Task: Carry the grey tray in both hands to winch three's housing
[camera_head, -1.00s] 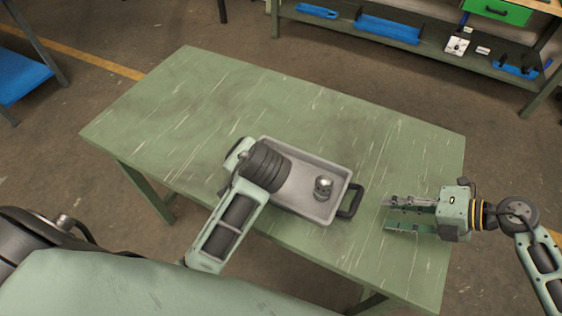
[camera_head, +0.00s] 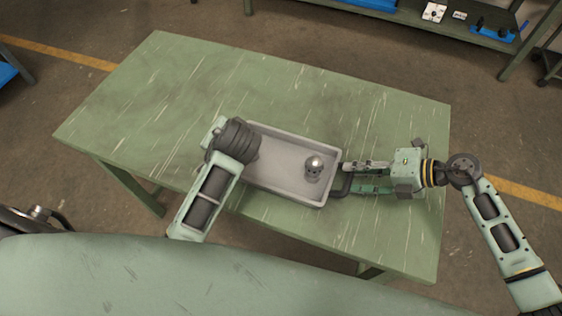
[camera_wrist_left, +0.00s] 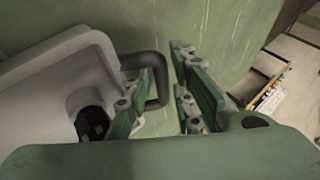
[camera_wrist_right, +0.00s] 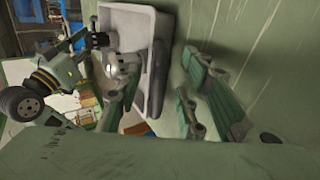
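The grey tray (camera_head: 262,184) lies on the green table and holds a small metal part with a shiny round top (camera_head: 314,168). My right gripper (camera_head: 364,177) is open at the tray's right handle (camera_head: 344,183); the right wrist view shows the dark handle (camera_wrist_right: 157,75) between its spread fingers. My left arm hides the left gripper and the tray's left end in the head view. In the left wrist view the left gripper (camera_wrist_left: 170,95) is open, with the other dark handle (camera_wrist_left: 157,78) between its fingers. No winch housing can be made out.
The green table (camera_head: 200,80) is clear behind and left of the tray. A shelf (camera_head: 455,28) with blue trays and small parts stands beyond it at the back right. Concrete floor with a yellow line (camera_head: 60,52) surrounds the table.

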